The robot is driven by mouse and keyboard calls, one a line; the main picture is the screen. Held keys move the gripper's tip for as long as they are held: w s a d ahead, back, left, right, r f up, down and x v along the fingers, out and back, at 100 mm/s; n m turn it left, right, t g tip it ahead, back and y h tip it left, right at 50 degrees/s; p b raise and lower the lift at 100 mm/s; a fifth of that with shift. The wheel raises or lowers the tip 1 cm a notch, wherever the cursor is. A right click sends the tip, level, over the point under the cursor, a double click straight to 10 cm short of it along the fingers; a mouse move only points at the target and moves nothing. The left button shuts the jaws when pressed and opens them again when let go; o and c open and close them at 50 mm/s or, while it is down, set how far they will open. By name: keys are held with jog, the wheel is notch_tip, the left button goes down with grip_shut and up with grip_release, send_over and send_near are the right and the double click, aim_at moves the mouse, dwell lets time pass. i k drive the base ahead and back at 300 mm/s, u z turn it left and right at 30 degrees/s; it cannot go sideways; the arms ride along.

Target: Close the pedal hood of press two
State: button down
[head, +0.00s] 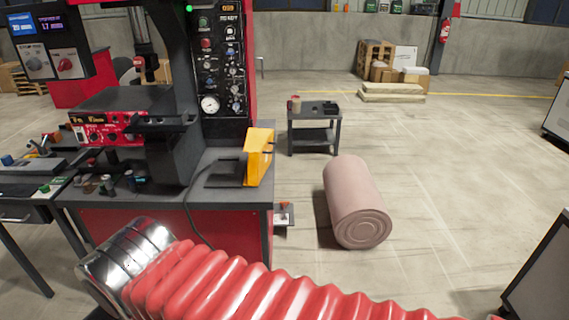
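A red and black press (225,75) stands at the left with a dark worktable. A yellow hood-like cover (260,157) stands upright at the right edge of this table, with a dark plate at its left side. It may be the pedal hood; I see no label naming it or press two. A dark cable (189,215) runs over the table's front edge. My red ribbed arm sleeve and a chrome arm part cross the bottom of the view, in front of the press. My gripper's fingers do not show.
A pink roll (352,200) lies on the floor right of the press. A small dark cart (314,137) stands behind it. A bench (20,185) with tools adjoins the press at left. Grey cabinets (545,265) edge the right. The floor between is clear.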

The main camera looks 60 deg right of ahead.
aim_at(258, 142)
jog(key=k, duration=0.75)
jog(key=z, duration=1.6)
jog(key=i, duration=1)
jog(key=z, duration=0.1)
jog(key=k, duration=0.15)
jog(key=u, duration=0.15)
